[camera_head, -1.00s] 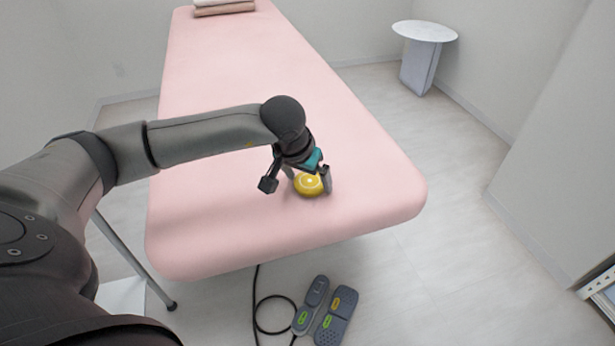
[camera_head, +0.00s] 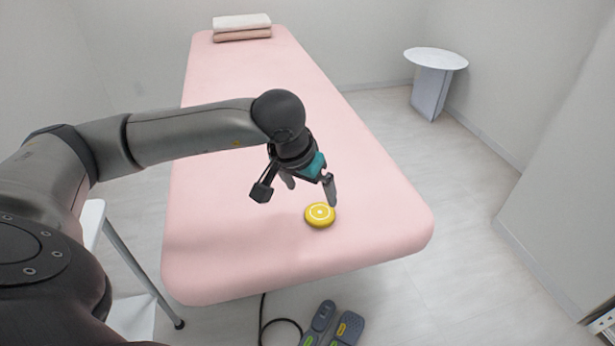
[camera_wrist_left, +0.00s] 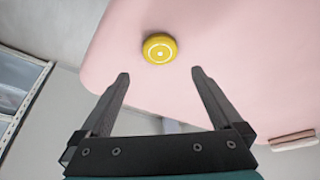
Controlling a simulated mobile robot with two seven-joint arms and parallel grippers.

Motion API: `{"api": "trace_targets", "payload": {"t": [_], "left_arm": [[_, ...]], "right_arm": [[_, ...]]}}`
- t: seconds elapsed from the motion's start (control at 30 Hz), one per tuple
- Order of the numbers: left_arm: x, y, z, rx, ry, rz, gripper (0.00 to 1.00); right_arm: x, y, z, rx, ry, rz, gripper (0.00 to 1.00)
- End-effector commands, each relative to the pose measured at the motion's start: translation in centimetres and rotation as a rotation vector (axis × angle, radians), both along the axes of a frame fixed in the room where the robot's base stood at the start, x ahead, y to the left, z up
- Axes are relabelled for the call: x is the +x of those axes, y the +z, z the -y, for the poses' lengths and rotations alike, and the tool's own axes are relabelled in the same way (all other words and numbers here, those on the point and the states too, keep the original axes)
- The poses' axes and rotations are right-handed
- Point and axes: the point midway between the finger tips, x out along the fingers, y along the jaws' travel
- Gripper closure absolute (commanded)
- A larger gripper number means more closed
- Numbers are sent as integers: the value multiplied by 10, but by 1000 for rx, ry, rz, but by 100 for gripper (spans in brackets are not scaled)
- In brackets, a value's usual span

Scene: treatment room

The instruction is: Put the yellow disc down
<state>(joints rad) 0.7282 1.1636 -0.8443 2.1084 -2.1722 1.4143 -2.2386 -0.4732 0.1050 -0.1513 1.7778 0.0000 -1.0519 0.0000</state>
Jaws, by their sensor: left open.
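The yellow disc (camera_head: 320,215) lies flat on the pink treatment table (camera_head: 250,240), near its front end. It has a white ring and dot on top. My left gripper (camera_head: 311,190) is open and empty, above and just behind the disc in the head view. In the left wrist view the disc (camera_wrist_left: 159,48) lies beyond the two spread fingertips (camera_wrist_left: 160,75), apart from both. My right gripper is not in view.
Folded towels (camera_head: 241,27) lie at the table's far end. A round white side table (camera_head: 436,60) stands at the back right. Foot pedals (camera_head: 333,325) with a cable lie on the floor in front. The pink surface around the disc is clear.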

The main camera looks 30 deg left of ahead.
Motion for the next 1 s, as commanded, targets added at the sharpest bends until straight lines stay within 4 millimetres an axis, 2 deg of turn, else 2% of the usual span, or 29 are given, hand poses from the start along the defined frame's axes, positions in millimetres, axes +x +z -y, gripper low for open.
{"api": "trace_targets", "payload": {"t": [0.1,0.23,0.87,1.0], "left_arm": [[-5,12,0,1,0,0,0],[-7,17,0,0,1,-1,0],[-7,17,0,0,1,-1,0],[-7,20,8,-55,29,-19,0]], "right_arm": [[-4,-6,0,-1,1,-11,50],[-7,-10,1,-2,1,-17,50],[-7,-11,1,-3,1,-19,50],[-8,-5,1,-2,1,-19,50]]}}
